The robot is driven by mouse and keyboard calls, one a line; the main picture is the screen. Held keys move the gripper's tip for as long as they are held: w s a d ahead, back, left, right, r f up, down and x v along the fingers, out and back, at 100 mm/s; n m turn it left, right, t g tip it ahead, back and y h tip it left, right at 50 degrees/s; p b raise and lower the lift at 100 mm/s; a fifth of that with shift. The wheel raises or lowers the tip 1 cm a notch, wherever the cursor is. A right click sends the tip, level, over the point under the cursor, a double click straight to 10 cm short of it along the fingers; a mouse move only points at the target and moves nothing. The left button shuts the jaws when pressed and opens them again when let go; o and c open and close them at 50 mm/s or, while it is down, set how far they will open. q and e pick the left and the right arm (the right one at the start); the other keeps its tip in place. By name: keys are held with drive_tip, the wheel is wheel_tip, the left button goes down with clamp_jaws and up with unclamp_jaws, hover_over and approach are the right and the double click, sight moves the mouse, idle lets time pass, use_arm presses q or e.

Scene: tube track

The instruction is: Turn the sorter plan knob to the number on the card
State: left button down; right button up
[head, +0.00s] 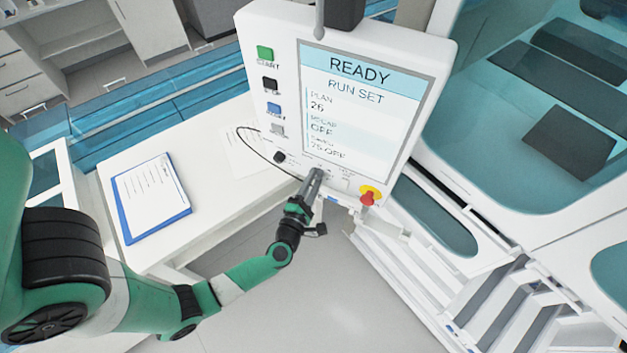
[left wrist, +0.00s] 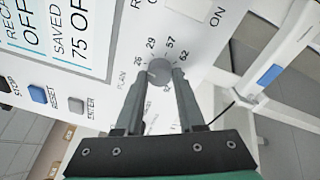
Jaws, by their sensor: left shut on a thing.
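The grey round plan knob (left wrist: 158,71) is on the white panel in the left wrist view, with the numbers 26, 29, 57 and 62 around it; other labels are partly hidden. My left gripper (left wrist: 158,76) is shut on the knob, one finger on each side. In the head view my left gripper (head: 316,178) reaches the lower part of the panel and hides the knob. The screen (head: 352,105) reads READY, RUN SET and PLAN 26. I cannot pick out a readable number card. My right gripper is not in view.
A red emergency button (head: 368,196) on yellow sits right of the gripper. START, STOP, RESET and ENTER buttons line the panel's left side; the blue one (head: 273,110) is RESET. A blue clipboard (head: 128,212) with paper lies on the white desk (head: 215,185). A black cable hangs beside the panel.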

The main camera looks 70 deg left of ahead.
use_arm(q)
drive_tip(key=shift+n, duration=0.8)
drive_tip(key=c, duration=0.5)
unclamp_jaws()
drive_tip(key=v, duration=1.1)
drive_tip(key=shift+s+d+r, duration=0.15)
drive_tip(key=shift+s+d, duration=0.05)
drive_tip(key=shift+s, duration=0.1)
